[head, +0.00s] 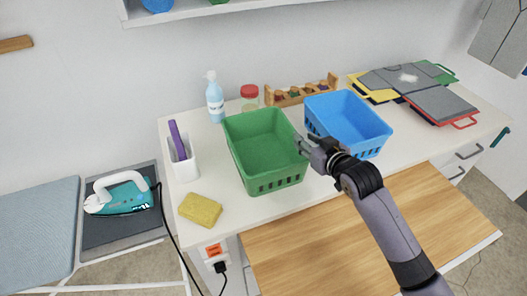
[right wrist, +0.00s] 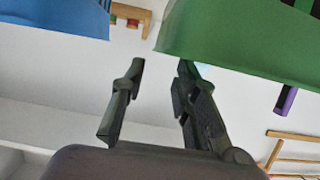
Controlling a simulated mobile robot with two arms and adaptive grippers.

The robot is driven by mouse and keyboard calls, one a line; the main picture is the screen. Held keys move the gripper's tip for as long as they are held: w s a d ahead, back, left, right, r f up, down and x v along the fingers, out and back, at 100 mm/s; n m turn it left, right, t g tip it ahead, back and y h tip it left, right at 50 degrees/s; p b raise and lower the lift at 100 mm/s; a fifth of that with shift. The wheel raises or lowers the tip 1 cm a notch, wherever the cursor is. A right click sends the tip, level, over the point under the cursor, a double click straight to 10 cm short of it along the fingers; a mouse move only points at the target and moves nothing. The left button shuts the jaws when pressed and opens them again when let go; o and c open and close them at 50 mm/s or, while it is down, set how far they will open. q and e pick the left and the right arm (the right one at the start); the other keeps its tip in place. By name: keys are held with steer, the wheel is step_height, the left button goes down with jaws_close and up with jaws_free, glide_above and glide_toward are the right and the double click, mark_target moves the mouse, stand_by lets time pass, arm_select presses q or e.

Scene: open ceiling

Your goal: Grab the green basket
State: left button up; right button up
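The green basket (head: 268,165) stands upright and empty on the white tabletop, left of the blue basket. My right gripper (head: 301,143) is at the green basket's right side, close to its rim near the front corner. In the right wrist view the two fingers of my right gripper (right wrist: 161,68) are apart with nothing between them. The green basket (right wrist: 240,40) fills the upper right there, close to one fingertip; I cannot tell whether they touch. My left gripper is not in view.
The blue basket (head: 346,120) is just right of the gripper. A white holder (head: 183,163), a yellow sponge (head: 200,209), a soap bottle (head: 215,98), a red-lidded jar (head: 250,97) and a wooden rack (head: 300,91) surround the baskets. An iron (head: 120,195) is at left.

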steer(key=shift+x, duration=0.95)
steer(key=shift+w, duration=0.1)
steer(key=shift+w+a, duration=0.1)
steer(key=shift+w, duration=0.1)
steer(key=p+x, duration=0.1)
steer(key=x, duration=0.3)
steer(key=shift+a+f+p, duration=0.1)
steer(key=shift+f+p, duration=0.1)
steer(key=shift+p, duration=0.2)
steer(key=shift+w+a+f, duration=0.1)
steer(key=shift+w+f, duration=0.05)
steer(key=shift+w, duration=0.2)
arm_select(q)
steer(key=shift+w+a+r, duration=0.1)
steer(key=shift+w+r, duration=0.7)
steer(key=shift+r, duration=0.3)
arm_select(e)
steer(key=shift+c, duration=0.6)
jaws_close()
steer(key=shift+s, duration=0.1)
